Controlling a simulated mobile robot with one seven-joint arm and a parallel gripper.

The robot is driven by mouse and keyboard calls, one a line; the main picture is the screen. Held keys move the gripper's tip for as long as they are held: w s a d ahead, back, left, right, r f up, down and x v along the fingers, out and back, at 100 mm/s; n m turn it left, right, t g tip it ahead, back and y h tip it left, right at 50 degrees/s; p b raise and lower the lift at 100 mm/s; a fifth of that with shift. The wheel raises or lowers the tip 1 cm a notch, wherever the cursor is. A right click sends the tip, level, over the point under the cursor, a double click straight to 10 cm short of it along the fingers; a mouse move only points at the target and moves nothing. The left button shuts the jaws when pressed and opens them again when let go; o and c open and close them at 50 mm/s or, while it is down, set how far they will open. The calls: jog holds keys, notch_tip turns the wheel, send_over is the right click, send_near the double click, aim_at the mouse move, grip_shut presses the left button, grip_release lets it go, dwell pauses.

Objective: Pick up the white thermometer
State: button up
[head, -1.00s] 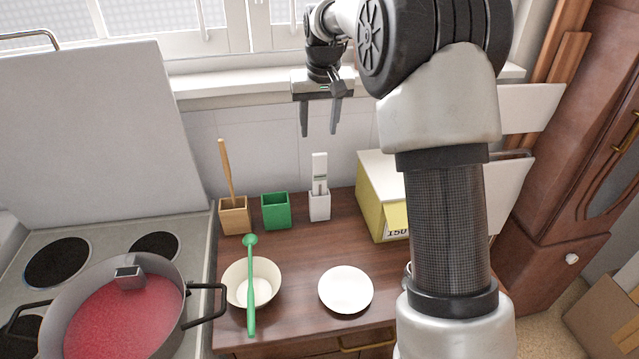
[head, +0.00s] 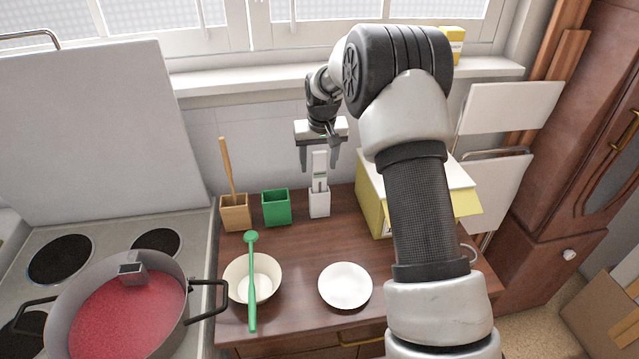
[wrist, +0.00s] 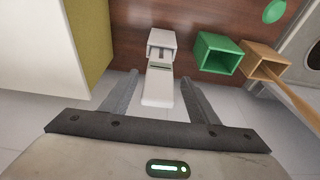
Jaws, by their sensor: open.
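The white thermometer (head: 319,166) stands upright in a small white square holder (head: 319,203) at the back of the wooden dresser top. My gripper (head: 319,168) is open and empty, pointing down around the thermometer's upper part in the head view. In the wrist view the thermometer (wrist: 158,88) lies between the two open fingers of my gripper (wrist: 158,80), and its lower end sits in the white holder (wrist: 161,42). I cannot see either finger touching it.
A green cup (head: 276,208) and a wooden cup (head: 234,213) with a wooden utensil stand left of the holder. A yellow and white box (head: 372,205) stands to the right. A bowl (head: 236,282) with a green ladle and a white plate (head: 345,286) lie in front.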

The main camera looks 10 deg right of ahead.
aim_at(320, 184)
jog(key=shift+x, duration=1.5)
jog(key=shift+d, duration=0.1)
grip_shut()
jog(key=shift+r, duration=0.1)
